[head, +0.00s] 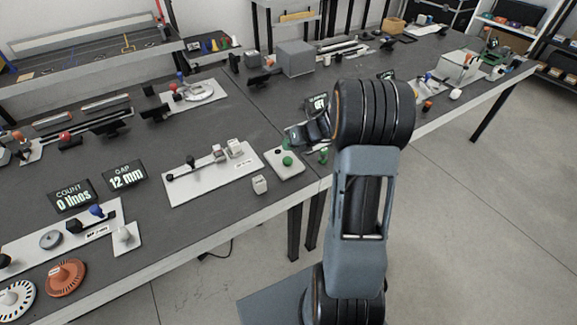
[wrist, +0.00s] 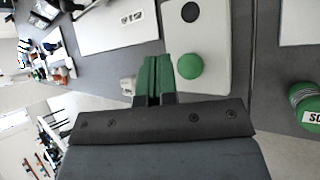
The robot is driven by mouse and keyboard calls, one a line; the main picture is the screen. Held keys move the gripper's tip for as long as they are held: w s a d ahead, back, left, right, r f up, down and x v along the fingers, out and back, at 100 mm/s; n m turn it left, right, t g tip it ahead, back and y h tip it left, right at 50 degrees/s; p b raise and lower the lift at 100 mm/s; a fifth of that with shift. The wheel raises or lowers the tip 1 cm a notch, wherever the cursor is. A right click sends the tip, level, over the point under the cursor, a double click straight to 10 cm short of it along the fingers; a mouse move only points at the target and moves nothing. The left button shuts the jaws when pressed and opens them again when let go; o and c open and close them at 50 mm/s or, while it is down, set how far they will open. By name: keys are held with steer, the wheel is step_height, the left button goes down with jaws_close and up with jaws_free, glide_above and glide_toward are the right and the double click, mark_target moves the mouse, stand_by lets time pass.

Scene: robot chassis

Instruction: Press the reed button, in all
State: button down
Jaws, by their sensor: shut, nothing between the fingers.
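A green round button (head: 287,160) sits on a small white plate (head: 277,153) near the table's front edge. It also shows in the wrist view (wrist: 190,66), just right of my fingertips. Which control is the reed button cannot be told, as no readable label names it. My gripper (wrist: 157,65) is shut and empty, its two green fingers together. In the wrist view the fingertips overlap the plate's left edge, beside the button. Whether they touch anything cannot be told. In the head view my arm hides part of the table around my gripper.
A long white plate with a slider rail (head: 210,174) lies left of the button plate. A small white block (head: 260,184) stands in front. A display (head: 125,176) reads GAP 12 mm; another (head: 73,195) reads COUNT 0 lines. A green cylinder (wrist: 306,103) stands at the wrist view's right.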

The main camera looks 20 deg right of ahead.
mark_target(289, 159)
steer(key=shift+f+b, duration=0.4)
steer(key=shift+f, duration=1)
steer(key=shift+f, duration=0.1)
stand_by(0.9)
steer(key=shift+f, duration=0.3)
steer(key=shift+f+b, duration=0.35)
steer(key=shift+f, duration=0.2)
stand_by(0.9)
steer(key=shift+r, duration=0.1)
steer(key=shift+r+p, duration=0.85)
steer(key=shift+p, duration=0.2)
step_height(289, 159, up, 5)
steer(key=p, duration=0.5)
steer(key=shift+r, duration=0.1)
